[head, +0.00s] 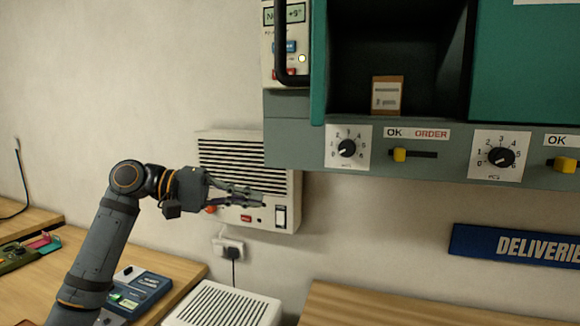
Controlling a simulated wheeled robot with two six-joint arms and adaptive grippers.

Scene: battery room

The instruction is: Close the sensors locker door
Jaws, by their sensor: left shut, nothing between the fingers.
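A grey and teal wall cabinet (300,155) fills the upper right. One of its compartments is open and dark inside, with a small brown box (388,95) bearing a white label. A teal door (319,60) shows nearly edge-on at the left side of this opening, with a black bar handle (293,82) on its left. The door stands open; no label naming the sensors locker is readable. My left gripper (264,198) is shut and empty, below and left of the door, in front of a white louvred wall unit. My right gripper is out of view.
The louvred unit (240,150) hangs on the wall behind my left gripper. Dials (347,148) and yellow-knobbed sliders (400,155) line the cabinet's lower strip. Wooden benches (400,305) stand below, with a blue device (140,288) and a white vented box (222,306).

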